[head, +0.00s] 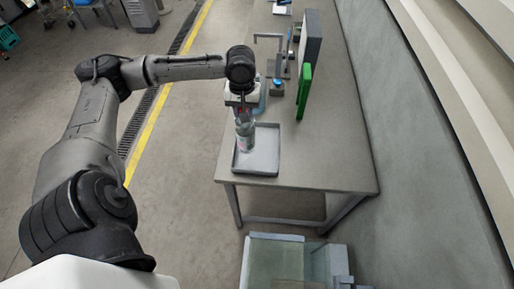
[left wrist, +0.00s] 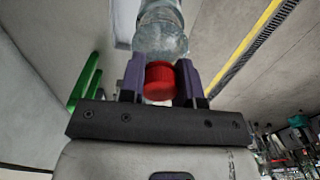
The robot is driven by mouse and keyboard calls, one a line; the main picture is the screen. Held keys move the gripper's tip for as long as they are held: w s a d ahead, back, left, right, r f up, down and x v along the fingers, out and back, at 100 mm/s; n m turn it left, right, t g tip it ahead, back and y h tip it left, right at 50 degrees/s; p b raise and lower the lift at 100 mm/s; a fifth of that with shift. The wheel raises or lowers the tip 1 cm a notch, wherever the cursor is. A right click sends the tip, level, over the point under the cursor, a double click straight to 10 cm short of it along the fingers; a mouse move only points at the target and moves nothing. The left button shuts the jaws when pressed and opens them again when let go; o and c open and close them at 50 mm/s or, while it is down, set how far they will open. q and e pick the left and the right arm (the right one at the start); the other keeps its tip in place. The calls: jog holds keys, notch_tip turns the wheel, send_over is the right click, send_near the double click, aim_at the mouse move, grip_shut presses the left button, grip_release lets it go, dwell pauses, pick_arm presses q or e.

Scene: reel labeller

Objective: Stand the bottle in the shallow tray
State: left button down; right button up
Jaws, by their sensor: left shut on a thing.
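A clear bottle (head: 245,136) with a red cap (left wrist: 159,80) hangs from my left gripper (head: 242,101). In the left wrist view the two fingers of my left gripper (left wrist: 159,82) are shut on either side of the cap, and the clear bottle body (left wrist: 160,28) extends beyond them. The shallow grey tray (head: 268,160) lies on the near end of the bench. In the head view the bottle looks upright over the left part of the tray. I cannot tell whether its base touches the tray floor. My right gripper is not in view.
The grey bench (head: 335,165) has free room right of the tray. Behind the tray stand a green panel (head: 303,90), a dark grey panel (head: 311,45) and a labeller-like stand (head: 279,60). A pale wall runs along the right. A glass-sided bin (head: 275,262) stands on the floor in front.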

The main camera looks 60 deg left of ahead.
pick_arm(q)
jog(key=w+d+p, duration=0.4)
jog(key=w+d, duration=0.7)
jog(key=w, duration=0.3)
jog(key=s+a+f, duration=0.3)
jog(key=a+f, duration=0.4)
jog(key=a, duration=0.1)
jog(key=s+a+f+p, duration=0.1)
jog(key=s+a+f, duration=0.2)
jog(key=a+f, duration=0.4)
jog(key=shift+a+f+n, duration=0.15)
jog(key=shift+a+n, duration=0.25)
jog(key=shift+a, duration=0.45)
